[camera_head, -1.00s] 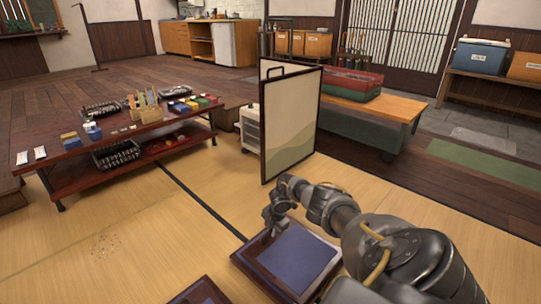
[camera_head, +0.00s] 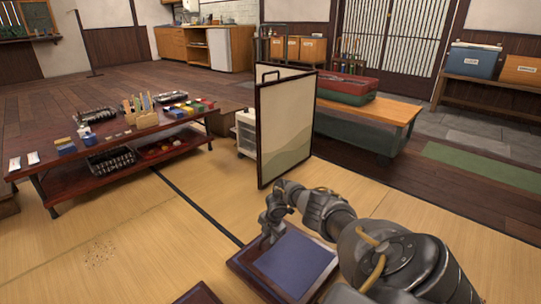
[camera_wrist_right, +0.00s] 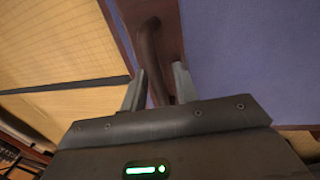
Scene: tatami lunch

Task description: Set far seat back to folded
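The far seat (camera_head: 300,262) has a blue pad in a dark red-brown frame. It lies low on the tatami in front of the folding screen, with no upright back visible. My right gripper (camera_head: 267,236) is low at its far left edge. In the right wrist view, the gripper (camera_wrist_right: 160,84) has its fingers apart on either side of a dark curved bar (camera_wrist_right: 150,48) on the frame. Some gap shows, so I see no firm grip. Blue pad surface shows to the right there. My left gripper is not in view.
A second dark frame (camera_head: 199,295) shows at the bottom edge. The folding screen (camera_head: 285,130) stands just behind the far seat. A low red table (camera_head: 110,155) with small goods is at the left. Open tatami (camera_head: 130,250) lies between.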

